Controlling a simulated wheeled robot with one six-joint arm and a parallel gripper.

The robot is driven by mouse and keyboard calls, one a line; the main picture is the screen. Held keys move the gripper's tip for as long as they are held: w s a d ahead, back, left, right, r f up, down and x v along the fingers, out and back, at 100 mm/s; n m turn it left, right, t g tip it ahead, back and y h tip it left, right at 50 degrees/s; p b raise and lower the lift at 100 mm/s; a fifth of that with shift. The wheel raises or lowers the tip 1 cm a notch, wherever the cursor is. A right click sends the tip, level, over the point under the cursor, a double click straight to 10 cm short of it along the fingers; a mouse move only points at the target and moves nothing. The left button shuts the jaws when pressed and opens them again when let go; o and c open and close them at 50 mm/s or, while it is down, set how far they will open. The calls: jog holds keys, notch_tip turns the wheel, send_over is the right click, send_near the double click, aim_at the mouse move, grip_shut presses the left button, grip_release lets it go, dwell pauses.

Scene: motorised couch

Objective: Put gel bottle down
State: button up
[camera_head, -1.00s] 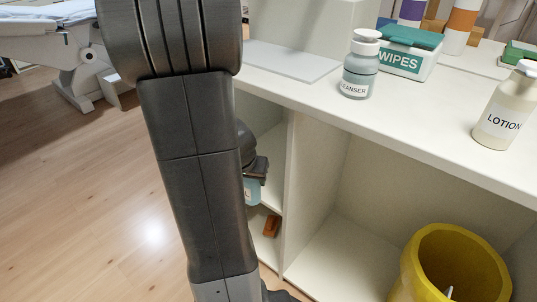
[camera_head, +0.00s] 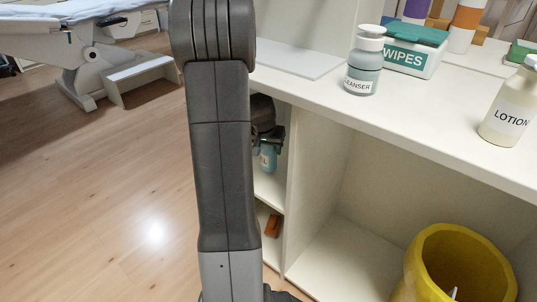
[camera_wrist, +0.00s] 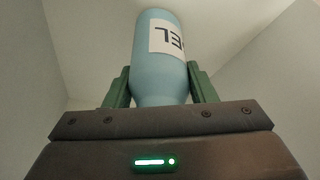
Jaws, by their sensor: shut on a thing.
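The gel bottle is light blue with a white label; in the wrist view the gel bottle (camera_wrist: 160,85) stands between the two green fingers of my gripper (camera_wrist: 161,88), which is shut on it. White walls surround it in that view. In the head view my gripper (camera_head: 268,138) is inside the left compartment of the white cabinet (camera_head: 400,130), partly hidden by my arm. The lower part of the gel bottle (camera_head: 268,158) shows below it, over a white shelf (camera_head: 271,190). Whether the bottle touches the shelf cannot be told.
An orange object (camera_head: 272,225) lies in the compartment below. A cleanser bottle (camera_head: 364,70), a wipes box (camera_head: 413,52) and a lotion bottle (camera_head: 510,110) stand on the cabinet top. A yellow bin (camera_head: 458,265) stands at the lower right. Wood floor (camera_head: 110,200) is clear at left.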

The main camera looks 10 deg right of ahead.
jog(key=shift+f, duration=0.85)
jog(key=shift+f, duration=0.1)
jog(key=o, duration=1.1)
